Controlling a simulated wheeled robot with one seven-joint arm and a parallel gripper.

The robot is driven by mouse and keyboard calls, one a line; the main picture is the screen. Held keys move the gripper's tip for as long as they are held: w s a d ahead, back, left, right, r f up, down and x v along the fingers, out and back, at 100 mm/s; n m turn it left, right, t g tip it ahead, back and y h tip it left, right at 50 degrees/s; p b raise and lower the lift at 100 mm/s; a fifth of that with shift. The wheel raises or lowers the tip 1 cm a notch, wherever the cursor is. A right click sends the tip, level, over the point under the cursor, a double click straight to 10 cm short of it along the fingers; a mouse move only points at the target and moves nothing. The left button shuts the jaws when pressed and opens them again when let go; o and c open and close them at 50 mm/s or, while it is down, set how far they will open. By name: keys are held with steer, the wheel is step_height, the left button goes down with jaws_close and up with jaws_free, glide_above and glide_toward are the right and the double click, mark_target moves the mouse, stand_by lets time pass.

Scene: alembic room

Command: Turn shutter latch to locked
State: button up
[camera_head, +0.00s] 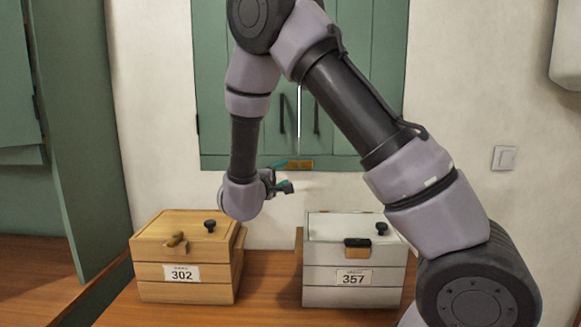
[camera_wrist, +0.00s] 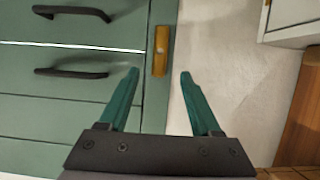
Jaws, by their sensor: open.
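The shutter latch (camera_head: 300,164) is a small orange-brown bar at the bottom edge of the green shutters (camera_head: 232,75). It lies horizontally across the line of the seam between the two leaves. In the wrist view the latch (camera_wrist: 161,50) appears upright in the picture, just beyond the fingertips and roughly midway between them. My gripper (camera_head: 283,176) is just left of the latch in the head view, and one teal finger overlaps its left end there. In the wrist view my gripper (camera_wrist: 159,74) is open and empty. I cannot tell whether a finger touches the latch.
A wooden box (camera_head: 187,256) marked 302 and a white box (camera_head: 352,262) marked 357 stand on the wooden table (camera_head: 270,285) below. Two dark shutter handles (camera_head: 282,114) flank the seam. A wall switch (camera_head: 504,158) is at right. A green panel (camera_head: 85,130) stands at left.

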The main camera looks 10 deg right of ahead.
mark_target(297, 165)
steer(key=x, duration=1)
steer(key=shift+d, duration=0.1)
jaws_close()
